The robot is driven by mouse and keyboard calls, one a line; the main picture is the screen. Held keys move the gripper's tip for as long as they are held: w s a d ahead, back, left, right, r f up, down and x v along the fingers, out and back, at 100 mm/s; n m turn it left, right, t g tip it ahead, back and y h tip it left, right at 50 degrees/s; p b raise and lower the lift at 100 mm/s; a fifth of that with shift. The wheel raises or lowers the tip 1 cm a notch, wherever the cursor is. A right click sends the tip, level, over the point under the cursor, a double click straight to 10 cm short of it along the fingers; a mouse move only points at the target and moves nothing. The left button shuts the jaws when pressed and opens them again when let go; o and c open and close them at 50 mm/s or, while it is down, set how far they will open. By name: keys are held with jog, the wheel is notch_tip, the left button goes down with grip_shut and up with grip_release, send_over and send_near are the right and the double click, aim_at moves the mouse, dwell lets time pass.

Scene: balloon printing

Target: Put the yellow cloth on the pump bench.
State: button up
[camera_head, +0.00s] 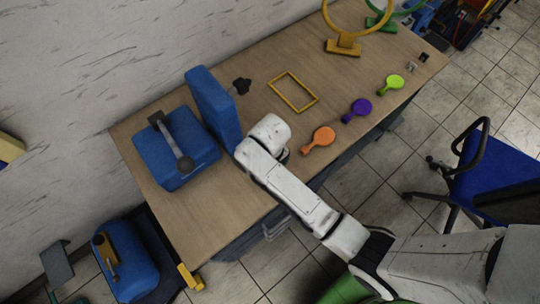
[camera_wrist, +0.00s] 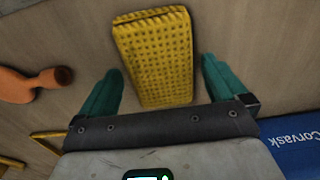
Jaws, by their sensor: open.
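The yellow cloth (camera_wrist: 153,55) is a folded, dimpled rectangle lying flat on the wooden table top in the wrist view. My gripper (camera_wrist: 161,70) has its two green fingers apart, one on each side of the cloth's near half. It is empty, and I cannot tell whether the fingers touch the cloth. In the head view my arm hides the cloth and the fingers. The wooden table (camera_head: 185,225) stands along the wall. Which surface is the pump bench I cannot tell for sure; a low stand with a blue machine (camera_head: 128,260) is at lower left.
A blue press-like machine (camera_head: 178,160) and an upright blue box (camera_head: 213,105) stand left of my arm. Orange (camera_head: 324,136), purple (camera_head: 361,105) and green (camera_head: 394,82) balloons lie to the right. A yellow frame (camera_head: 292,92) lies behind them. A blue chair (camera_head: 490,170) stands at right.

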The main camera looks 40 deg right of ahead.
jog(key=shift+r, duration=0.1)
notch_tip(320, 180, up, 12)
dwell(0.5)
jog(key=s+d+f, duration=0.1)
jog(key=s+d, duration=0.2)
jog(key=s, duration=0.5)
jog(key=s+d+t, duration=0.1)
jog(key=s+d, duration=0.3)
jog(key=s, duration=0.4)
jog(key=shift+s+f+m, duration=0.3)
jog(key=shift+f+m, duration=0.05)
jog(key=shift+m, duration=0.05)
jog(key=shift+d, duration=0.1)
